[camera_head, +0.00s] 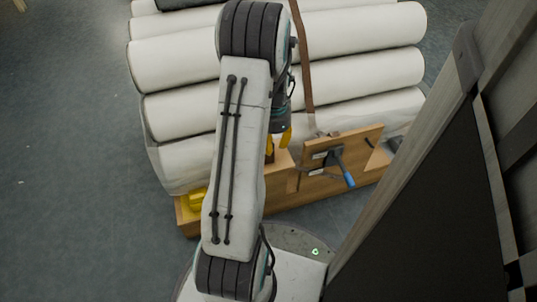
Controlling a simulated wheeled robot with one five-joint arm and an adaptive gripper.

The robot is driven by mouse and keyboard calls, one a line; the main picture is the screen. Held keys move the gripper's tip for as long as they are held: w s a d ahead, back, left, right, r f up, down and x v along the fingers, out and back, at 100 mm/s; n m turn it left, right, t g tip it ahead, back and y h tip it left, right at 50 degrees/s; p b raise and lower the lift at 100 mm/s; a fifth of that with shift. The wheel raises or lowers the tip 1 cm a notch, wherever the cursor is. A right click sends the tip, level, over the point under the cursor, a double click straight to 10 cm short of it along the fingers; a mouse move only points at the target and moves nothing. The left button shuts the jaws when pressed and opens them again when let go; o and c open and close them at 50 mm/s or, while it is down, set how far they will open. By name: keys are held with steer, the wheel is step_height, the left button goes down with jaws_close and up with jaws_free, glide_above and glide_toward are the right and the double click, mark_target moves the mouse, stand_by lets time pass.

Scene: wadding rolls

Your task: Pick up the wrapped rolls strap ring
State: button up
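Large white wrapped rolls (365,74) lie stacked across the upper middle of the head view. A brown strap (304,62) runs down over them. A small grey piece shows at the strap's lower end, by a wooden board; I cannot clearly make out a ring there. My gripper (279,143) has yellow fingertips and points down at the front of the rolls, just left of the strap's lower end. My arm hides part of the gripper and the rolls behind it. I cannot tell whether its fingers are apart, and no held thing shows.
A wooden base (312,190) runs along the front of the rolls. A tilted wooden board (366,138) and a blue-handled tool (348,178) are right of my gripper. A yellow object (195,199) sits at left. A large dark panel (430,200) blocks the right. Floor at left is clear.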

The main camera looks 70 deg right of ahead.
jaws_close()
stand_by(0.3)
steer(key=shift+r, duration=0.15)
